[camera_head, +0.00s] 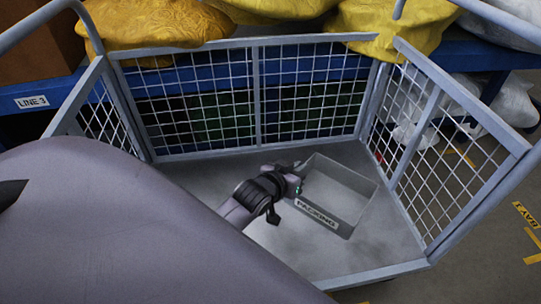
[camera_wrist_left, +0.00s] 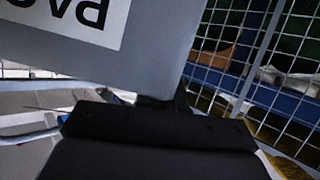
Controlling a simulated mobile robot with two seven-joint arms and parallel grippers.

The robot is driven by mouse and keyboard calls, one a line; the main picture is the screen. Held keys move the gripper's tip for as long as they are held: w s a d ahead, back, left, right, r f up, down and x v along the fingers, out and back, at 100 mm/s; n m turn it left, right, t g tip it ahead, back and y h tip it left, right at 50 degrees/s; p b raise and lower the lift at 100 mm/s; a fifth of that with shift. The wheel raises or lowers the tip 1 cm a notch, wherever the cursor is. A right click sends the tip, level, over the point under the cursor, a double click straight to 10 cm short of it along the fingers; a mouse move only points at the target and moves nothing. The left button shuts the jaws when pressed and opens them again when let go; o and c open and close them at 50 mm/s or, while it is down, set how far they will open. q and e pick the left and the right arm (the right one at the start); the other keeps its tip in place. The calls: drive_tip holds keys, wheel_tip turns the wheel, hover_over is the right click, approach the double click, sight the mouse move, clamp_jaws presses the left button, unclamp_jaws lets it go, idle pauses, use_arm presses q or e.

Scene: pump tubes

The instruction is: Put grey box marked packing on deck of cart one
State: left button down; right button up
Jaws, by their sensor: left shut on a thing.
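The grey box marked PACKING (camera_head: 318,216) is an open, empty-looking box inside a wire-sided cart. My left gripper (camera_head: 284,190) is shut on the box's left wall, in the head view. The box is over the cart's grey deck (camera_head: 385,250); I cannot tell whether it touches the deck or hangs just above it. In the left wrist view the box (camera_wrist_left: 165,45) fills the upper left, its label upside down and cut off, and the gripper's black body (camera_wrist_left: 150,140) is below it. No cart number is readable. My right gripper is not in view.
The cart has mesh walls at the back (camera_head: 258,95), left and right (camera_head: 440,150). Bare deck shows left of the box and in front of it. Yellow sacks (camera_head: 385,28) lie on a blue rack behind, with a LINE 3 label (camera_head: 32,102). My own grey arm covers the lower left.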

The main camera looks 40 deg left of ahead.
use_arm(q)
drive_tip(key=b, duration=0.2)
hover_over(287, 228)
wheel_tip(287, 228, down, 5)
wheel_tip(287, 228, down, 19)
drive_tip(key=b, duration=1)
drive_tip(key=shift+f, duration=0.35)
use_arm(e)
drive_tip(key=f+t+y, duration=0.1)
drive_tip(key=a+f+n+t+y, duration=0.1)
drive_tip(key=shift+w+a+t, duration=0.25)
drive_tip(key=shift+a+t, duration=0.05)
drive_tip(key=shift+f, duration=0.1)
use_arm(q)
drive_tip(key=c, duration=1.2)
unclamp_jaws()
drive_tip(key=shift+c, duration=0.2)
